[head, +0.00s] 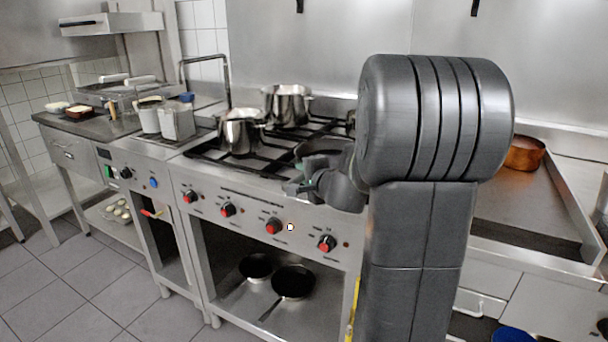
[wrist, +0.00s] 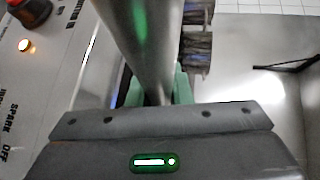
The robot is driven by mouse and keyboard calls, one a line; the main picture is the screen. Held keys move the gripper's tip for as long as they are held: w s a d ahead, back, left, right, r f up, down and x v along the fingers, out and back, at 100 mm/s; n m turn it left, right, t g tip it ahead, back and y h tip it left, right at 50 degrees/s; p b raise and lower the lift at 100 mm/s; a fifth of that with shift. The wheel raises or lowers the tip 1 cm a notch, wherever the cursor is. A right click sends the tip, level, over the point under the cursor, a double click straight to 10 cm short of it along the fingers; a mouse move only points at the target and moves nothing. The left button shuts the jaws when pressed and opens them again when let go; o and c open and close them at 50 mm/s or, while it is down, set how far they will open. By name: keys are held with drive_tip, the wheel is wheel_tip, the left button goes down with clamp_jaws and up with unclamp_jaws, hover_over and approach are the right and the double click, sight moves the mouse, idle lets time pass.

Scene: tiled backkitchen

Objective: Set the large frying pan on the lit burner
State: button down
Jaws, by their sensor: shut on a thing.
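My gripper (head: 298,187) is in front of the stove's front edge in the head view. In the wrist view its green finger pads (wrist: 157,90) are shut on a long steel handle (wrist: 150,40). A dark round pan (head: 322,147) shows just behind the gripper in the head view, partly hidden by my arm; it looks like the frying pan on this handle, but the join is hidden. The stove (head: 215,153) has black grates. A lamp (head: 290,227) glows beside the third red knob (head: 273,226), and it also shows in the wrist view (wrist: 24,45). No flame is visible.
Two steel pots, one in front (head: 240,132) and one behind (head: 287,105), stand on the grates. Two dark pans (head: 257,267) (head: 292,282) lie on the shelf below. A copper pot (head: 524,153) stands at right. My arm hides the stove's right side.

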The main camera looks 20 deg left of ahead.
drive_tip(key=c, duration=1.3)
unclamp_jaws()
drive_tip(key=v, duration=1.2)
